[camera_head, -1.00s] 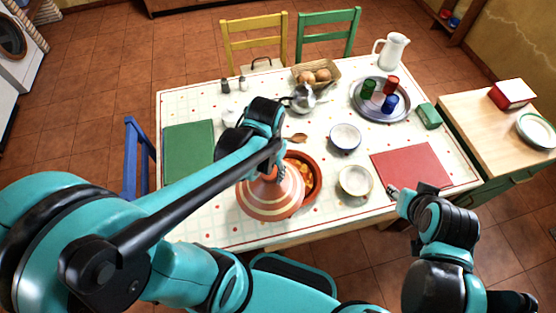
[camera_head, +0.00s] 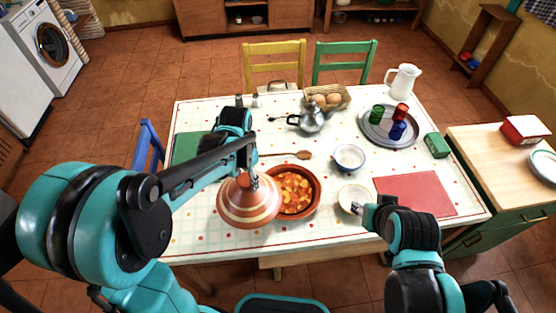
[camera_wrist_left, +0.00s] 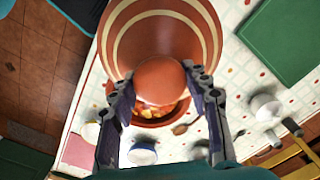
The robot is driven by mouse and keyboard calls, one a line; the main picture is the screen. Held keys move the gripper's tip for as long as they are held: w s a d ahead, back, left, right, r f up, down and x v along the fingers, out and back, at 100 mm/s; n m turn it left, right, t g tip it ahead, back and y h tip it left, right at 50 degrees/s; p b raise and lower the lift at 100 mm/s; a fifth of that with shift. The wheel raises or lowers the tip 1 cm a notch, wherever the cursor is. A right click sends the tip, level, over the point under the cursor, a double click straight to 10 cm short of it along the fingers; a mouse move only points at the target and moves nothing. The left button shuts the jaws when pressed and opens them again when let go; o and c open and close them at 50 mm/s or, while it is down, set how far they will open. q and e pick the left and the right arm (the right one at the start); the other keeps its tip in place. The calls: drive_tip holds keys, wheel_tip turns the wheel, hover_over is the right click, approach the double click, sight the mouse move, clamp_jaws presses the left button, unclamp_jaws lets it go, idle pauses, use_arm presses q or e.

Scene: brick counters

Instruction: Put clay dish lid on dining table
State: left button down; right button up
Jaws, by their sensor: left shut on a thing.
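The clay dish lid (camera_head: 248,207) is a terracotta cone with cream stripes, at the left of the clay dish (camera_head: 317,203) in the head view. My left gripper (camera_head: 251,180) is shut on its top knob; the left wrist view shows the fingers on both sides of the knob (camera_wrist_left: 162,82). I cannot tell whether the lid's rim touches the dining table (camera_head: 215,240). The dish, full of stew, is mostly uncovered; the lid hides its left edge. My right gripper (camera_head: 360,208) is over or beside a small pale bowl (camera_head: 350,192); its finger opening is unclear.
A green placemat (camera_head: 190,147) lies left and a red placemat (camera_head: 415,194) right. A wooden spoon (camera_head: 300,154), a blue-rimmed bowl (camera_head: 349,157) and a metal teapot (camera_head: 311,119) are behind the dish. The table's front left is clear.

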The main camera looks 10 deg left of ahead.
use_arm(q)
drive_tip(key=shift+w+a+f, duration=0.1)
drive_tip(key=shift+a, duration=0.1)
drive_tip(key=a+f+b, duration=0.5)
drive_tip(key=a+f, duration=0.6)
drive_tip(key=shift+w+a, duration=0.25)
drive_tip(key=c, duration=0.7)
unclamp_jaws()
drive_tip(key=shift+f, duration=0.1)
drive_tip(key=shift+c, duration=0.2)
